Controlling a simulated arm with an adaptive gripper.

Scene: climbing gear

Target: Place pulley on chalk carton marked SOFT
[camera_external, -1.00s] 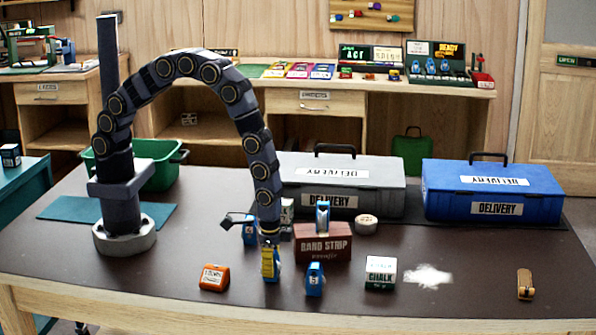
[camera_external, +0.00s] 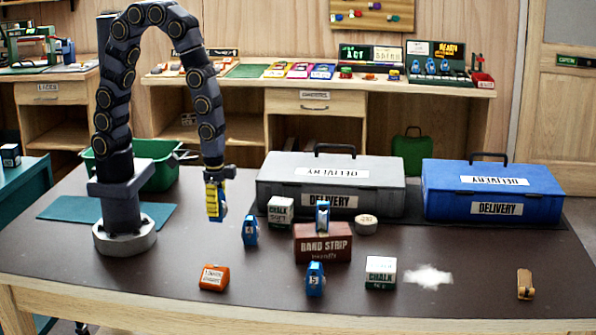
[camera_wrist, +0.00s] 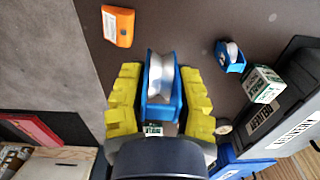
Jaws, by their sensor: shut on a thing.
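In the wrist view the yellow fingers clasp the pulley (camera_wrist: 160,85), whose pale grooved wheel shows. One white-and-green chalk carton (camera_external: 281,212) stands upright by the grey case; its lower line looks like SOFT but is blurred. Another chalk carton (camera_external: 380,273) stands at the front beside a white powder patch; its small lower print is unreadable. A chalk carton also shows in the wrist view (camera_wrist: 263,85), right of the gripper. Both carton tops look clear.
Other blue pulleys stand on the table (camera_external: 250,231), (camera_external: 315,279), and one (camera_external: 322,216) on the brown BAND STRIP box (camera_external: 322,246). An orange box (camera_external: 214,278) lies front left. Grey (camera_external: 385,192) and blue (camera_external: 490,195) DELIVERY cases line the back. Table's left middle is clear.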

